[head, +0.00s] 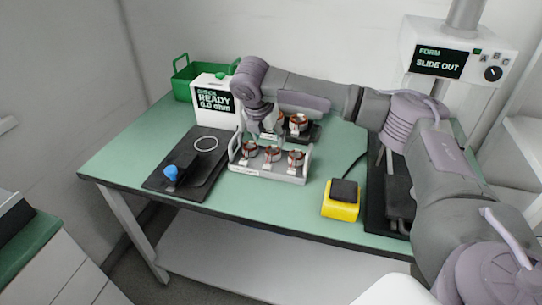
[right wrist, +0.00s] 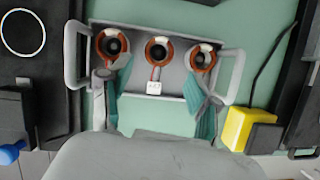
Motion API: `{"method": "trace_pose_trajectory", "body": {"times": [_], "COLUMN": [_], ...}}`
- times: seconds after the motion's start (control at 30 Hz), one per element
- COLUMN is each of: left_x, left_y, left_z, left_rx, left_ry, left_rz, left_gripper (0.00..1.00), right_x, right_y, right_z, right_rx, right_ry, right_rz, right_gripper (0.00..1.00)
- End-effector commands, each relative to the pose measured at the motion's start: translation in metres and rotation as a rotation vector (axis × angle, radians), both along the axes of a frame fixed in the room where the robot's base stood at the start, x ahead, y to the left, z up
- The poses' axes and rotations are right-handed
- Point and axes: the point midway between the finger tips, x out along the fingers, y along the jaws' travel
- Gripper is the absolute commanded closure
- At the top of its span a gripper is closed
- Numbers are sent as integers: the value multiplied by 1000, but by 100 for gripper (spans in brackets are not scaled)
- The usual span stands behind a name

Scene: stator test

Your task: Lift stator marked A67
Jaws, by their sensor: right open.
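Several stators with copper windings stand in a grey tray (head: 268,175): a left one (head: 249,147), a middle one (head: 272,154) and a right one (head: 296,158). The right wrist view shows the left (right wrist: 112,44), middle (right wrist: 158,50) and right (right wrist: 202,58) ones from above. A white tag (right wrist: 154,88) hangs by the middle one; its marking is too small to read, so I cannot tell which is A67. My right gripper (right wrist: 153,88) is open and empty, its teal-padded fingers spread over the tray. My left gripper is not in view.
Another stator (head: 298,121) sits behind the tray. A white meter box (head: 214,100), green crate (head: 185,82), black plate (head: 165,186) with a blue knob (head: 171,172), and yellow pedal (head: 341,206) stand around. The green table (head: 120,162) is bare at left.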

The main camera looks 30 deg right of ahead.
Motion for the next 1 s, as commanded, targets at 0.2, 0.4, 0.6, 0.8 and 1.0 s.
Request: {"method": "trace_pose_trajectory", "body": {"times": [0.2,0.4,0.6,0.8,1.0], "left_x": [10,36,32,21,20], "left_y": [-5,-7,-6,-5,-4], "left_z": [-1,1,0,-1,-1], "left_rx": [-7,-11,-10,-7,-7], "left_ry": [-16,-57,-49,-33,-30], "left_rz": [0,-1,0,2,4], "left_gripper": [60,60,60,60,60], "right_x": [4,8,14,15,15], "right_y": [-7,-15,-22,-24,-23], "right_z": [-20,-42,-65,-68,-68], "right_rx": [-1,-1,0,0,0], "right_ry": [-1,0,-2,-2,-2], "right_rz": [0,-3,-1,0,1], "right_gripper": [38,38,38,38,58]}}
